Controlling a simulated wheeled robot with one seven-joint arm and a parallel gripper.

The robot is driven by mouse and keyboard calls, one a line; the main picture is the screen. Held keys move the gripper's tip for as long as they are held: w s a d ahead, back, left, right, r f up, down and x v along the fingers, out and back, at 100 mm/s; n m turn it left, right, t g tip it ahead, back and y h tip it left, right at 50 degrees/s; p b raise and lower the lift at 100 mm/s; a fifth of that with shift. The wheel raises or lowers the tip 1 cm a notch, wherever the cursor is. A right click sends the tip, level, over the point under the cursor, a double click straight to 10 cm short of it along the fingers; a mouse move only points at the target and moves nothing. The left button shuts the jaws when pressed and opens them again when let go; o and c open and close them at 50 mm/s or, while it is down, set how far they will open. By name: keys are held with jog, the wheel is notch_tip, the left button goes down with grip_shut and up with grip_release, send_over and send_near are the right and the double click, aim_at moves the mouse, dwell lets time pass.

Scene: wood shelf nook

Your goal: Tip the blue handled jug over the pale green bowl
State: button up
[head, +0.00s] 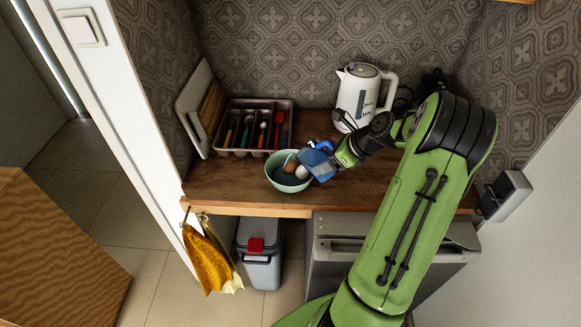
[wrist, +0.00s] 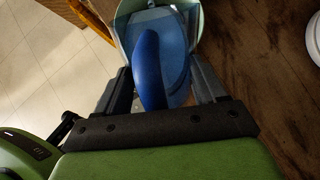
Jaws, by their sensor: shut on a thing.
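The pale green bowl (head: 270,172) stands on the wooden counter near its front edge; its rim also shows at the top of the wrist view (wrist: 197,12). The blue jug (head: 316,160) is held tilted above the bowl's right side, its mouth toward the bowl. A brown rounded thing (head: 291,164) and a whitish one (head: 302,172) show at the bowl, beside the jug's mouth. My gripper (head: 338,158) is shut on the jug's dark blue handle (wrist: 152,70), which lies between the fingers in the wrist view. The jug hides part of the bowl.
A white kettle (head: 352,97) stands behind the jug, close to my arm. A cutlery tray (head: 227,152) with several utensils and upright boards (head: 196,105) are at the back left. The counter's front edge (head: 245,209) is close to the bowl. The counter left of the bowl is clear.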

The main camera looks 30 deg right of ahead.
jog(key=shift+d, duration=0.1)
jog(key=shift+g, duration=0.3)
jog(key=shift+b, duration=0.3)
jog(key=shift+w+f+h, duration=0.1)
jog(key=shift+h, duration=0.3)
jog(key=shift+g, duration=0.4)
jog(key=shift+a+b, duration=0.2)
jog(key=shift+b, duration=0.1)
jog(key=shift+d+g, duration=0.15)
jog(key=shift+g, duration=0.15)
jog(key=shift+w+f+h+b, duration=0.1)
jog(key=shift+h+b, duration=0.2)
jog(key=shift+g+p, duration=0.3)
